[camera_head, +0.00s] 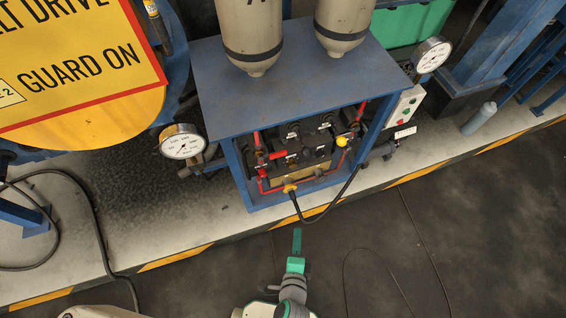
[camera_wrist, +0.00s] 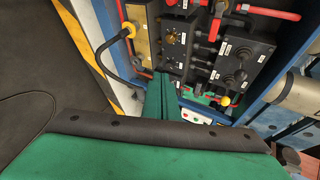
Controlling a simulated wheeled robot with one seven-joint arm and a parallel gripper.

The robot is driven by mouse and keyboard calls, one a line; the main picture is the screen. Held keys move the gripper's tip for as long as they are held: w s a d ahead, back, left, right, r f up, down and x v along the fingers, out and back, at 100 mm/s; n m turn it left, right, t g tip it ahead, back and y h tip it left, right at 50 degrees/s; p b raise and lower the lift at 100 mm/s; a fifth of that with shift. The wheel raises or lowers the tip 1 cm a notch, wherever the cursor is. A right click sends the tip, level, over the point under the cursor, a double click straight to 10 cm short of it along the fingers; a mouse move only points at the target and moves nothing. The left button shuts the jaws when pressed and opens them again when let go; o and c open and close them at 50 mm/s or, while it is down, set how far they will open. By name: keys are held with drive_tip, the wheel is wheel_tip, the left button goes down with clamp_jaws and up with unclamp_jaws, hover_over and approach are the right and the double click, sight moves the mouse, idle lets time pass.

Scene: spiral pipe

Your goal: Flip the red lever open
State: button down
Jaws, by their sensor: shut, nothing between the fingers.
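A dark valve panel (camera_head: 300,145) with red parts sits inside a blue frame in the head view. A red bar (camera_head: 278,154) lies on its left side, and a red pipe runs along its lower edge. In the wrist view a red bar (camera_wrist: 272,14) is at the top right and a red handle-like part (camera_wrist: 214,30) is near the top middle. I cannot tell for sure which red part is the lever. My gripper (camera_head: 297,232) is shut and empty, in front of and below the panel. In the wrist view its green fingers (camera_wrist: 160,84) point at the panel, apparently apart from it.
A black hose (camera_head: 325,215) loops from a yellow fitting (camera_head: 290,189) in front of the panel. Gauges (camera_head: 183,142) and (camera_head: 432,54) flank the blue frame (camera_head: 228,175). A yellow-black kerb edge (camera_head: 175,257) crosses the floor. Dark floor to the right is mostly clear.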

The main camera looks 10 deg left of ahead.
sight(272, 156)
drive_tip(key=w+a+m+y, duration=0.2)
drive_tip(key=w+m+y, duration=0.1)
drive_tip(key=w+m, duration=0.3)
drive_tip(key=w+a+m+y, duration=0.2)
drive_tip(key=w+m, duration=0.5)
drive_tip(key=w, duration=0.4)
drive_tip(key=shift+w+a+f+y, duration=0.25)
drive_tip(key=shift+a+y, duration=0.1)
drive_tip(key=shift+y, duration=0.25)
drive_tip(key=w+a, duration=0.4)
drive_tip(key=w, duration=0.4)
drive_tip(key=shift+a+r, duration=0.35)
drive_tip(key=shift+w, duration=0.15)
